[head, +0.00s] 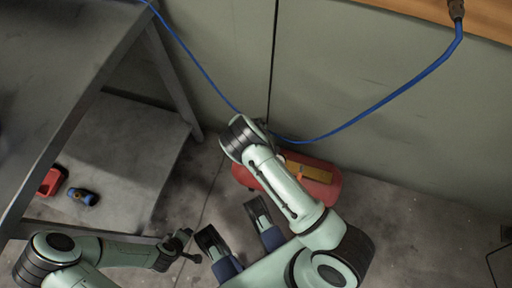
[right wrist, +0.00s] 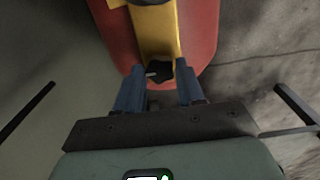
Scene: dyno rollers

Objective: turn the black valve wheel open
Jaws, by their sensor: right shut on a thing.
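The black valve wheel (right wrist: 160,71) shows in the right wrist view, at the near end of a yellow part on a red tank (right wrist: 203,25). My right gripper (right wrist: 158,78) has its two blue fingers on either side of the wheel and is shut on it. In the head view the red tank (head: 324,190) lies on the floor by the wall, partly behind my right arm. The arm hides the wheel and the right fingers there. My left gripper (head: 232,220) shows its blue, dark-tipped fingers spread apart and empty, away from the tank.
A blue hose (head: 383,104) hangs in front of the pale green wall and runs down behind my right arm. A grey table (head: 75,75) stands at left. A red object (head: 50,182) and a blue object (head: 83,196) are at lower left.

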